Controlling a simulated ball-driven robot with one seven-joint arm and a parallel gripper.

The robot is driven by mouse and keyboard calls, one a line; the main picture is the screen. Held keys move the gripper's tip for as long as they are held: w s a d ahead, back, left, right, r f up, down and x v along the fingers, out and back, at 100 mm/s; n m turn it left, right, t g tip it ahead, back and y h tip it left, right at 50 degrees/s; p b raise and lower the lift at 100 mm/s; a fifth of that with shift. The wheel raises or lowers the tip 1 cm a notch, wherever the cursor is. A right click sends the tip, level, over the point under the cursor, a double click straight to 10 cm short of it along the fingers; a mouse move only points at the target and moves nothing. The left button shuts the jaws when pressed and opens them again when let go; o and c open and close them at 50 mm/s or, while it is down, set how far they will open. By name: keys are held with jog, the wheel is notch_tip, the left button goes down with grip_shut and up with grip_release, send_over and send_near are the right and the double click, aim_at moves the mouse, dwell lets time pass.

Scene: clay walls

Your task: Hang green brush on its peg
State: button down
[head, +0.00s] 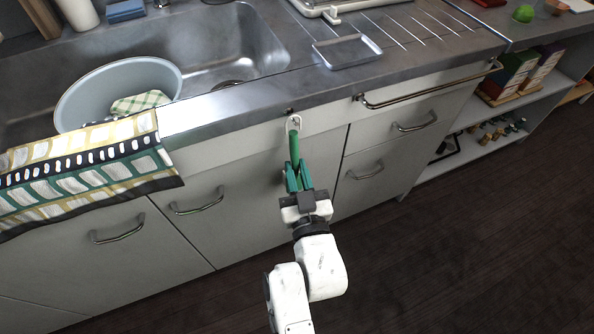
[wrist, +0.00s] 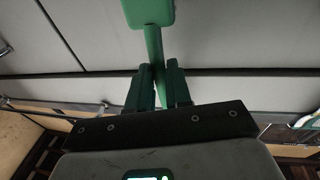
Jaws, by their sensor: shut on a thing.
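The green brush (head: 294,143) is upright in front of the cabinet face below the sink, its lower part between my fingers. My gripper (head: 298,178), with dark green fingers, is shut on it. In the wrist view the brush (wrist: 148,12) shows a wide green block above a narrow stem, which runs down between the fingers of my gripper (wrist: 158,85).
A striped towel (head: 80,170) hangs over the counter edge at left. The sink holds a grey-blue basin (head: 75,100) with a checked cloth. A metal rail (head: 430,92) and drawer handles stick out at right. The dark floor (head: 450,260) is clear.

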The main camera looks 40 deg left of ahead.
jog(key=c, duration=1)
grip_release()
jog(key=shift+o, duration=0.2)
jog(key=b+v, duration=0.2)
jog(key=v, duration=0.8)
jog(key=shift+s+d, duration=0.15)
jog(key=shift+d, duration=0.2)
jog(key=shift+f, duration=0.1)
